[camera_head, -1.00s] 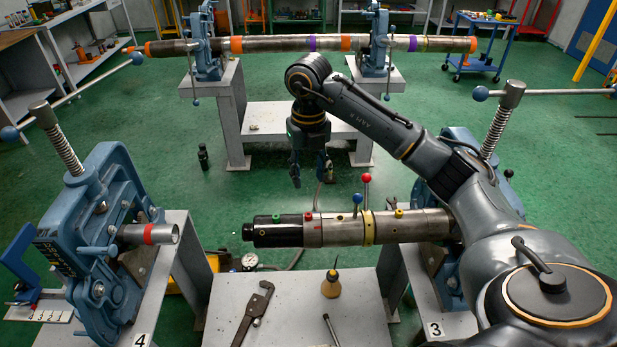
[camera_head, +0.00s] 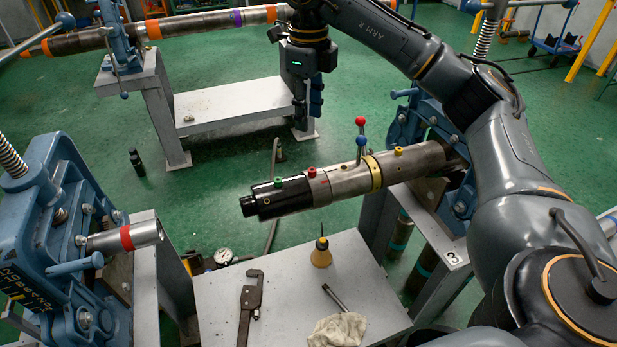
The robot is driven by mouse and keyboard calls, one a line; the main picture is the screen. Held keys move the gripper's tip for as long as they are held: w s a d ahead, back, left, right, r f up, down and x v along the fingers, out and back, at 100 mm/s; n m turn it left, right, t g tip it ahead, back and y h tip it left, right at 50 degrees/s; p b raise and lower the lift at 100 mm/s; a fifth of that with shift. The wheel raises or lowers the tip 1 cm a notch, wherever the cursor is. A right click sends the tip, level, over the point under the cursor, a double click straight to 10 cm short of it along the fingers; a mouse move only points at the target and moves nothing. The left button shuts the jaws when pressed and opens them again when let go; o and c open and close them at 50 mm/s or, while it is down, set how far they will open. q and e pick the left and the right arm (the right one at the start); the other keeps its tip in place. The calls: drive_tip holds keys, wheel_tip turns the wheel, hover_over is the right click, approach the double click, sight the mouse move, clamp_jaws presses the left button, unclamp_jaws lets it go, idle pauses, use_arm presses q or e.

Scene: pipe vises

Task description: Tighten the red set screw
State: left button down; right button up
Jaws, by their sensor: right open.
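The red set screw (camera_head: 311,171) is a small red knob on top of the pipe tool (camera_head: 335,183), between a green screw (camera_head: 278,181) and a yellow screw (camera_head: 398,150). The tool's black end points left, and its right end is in the blue vise marked 3 (camera_head: 462,170). My right gripper (camera_head: 307,117) hangs fingers down, open and empty. In the picture it shows above the red screw, apart from the tool. My left gripper is out of view.
Another blue vise (camera_head: 60,230) holds a short pipe at left. A grey table (camera_head: 290,280) below carries a wrench (camera_head: 248,297), a yellow-based pointed tool (camera_head: 321,255) and a rag (camera_head: 338,330).

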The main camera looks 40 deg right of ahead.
approach(312, 169)
drive_tip(key=shift+s+d, duration=0.15)
drive_tip(key=shift+s, duration=0.1)
drive_tip(key=f, duration=0.3)
drive_tip(key=f+p, duration=0.1)
drive_tip(key=f, duration=0.3)
drive_tip(key=shift+w+a+f, duration=0.1)
drive_tip(key=shift+a+f, duration=0.05)
drive_tip(key=shift+a, duration=0.05)
drive_tip(key=shift+f+p, duration=0.3)
drive_tip(key=shift+f, duration=0.2)
clamp_jaws()
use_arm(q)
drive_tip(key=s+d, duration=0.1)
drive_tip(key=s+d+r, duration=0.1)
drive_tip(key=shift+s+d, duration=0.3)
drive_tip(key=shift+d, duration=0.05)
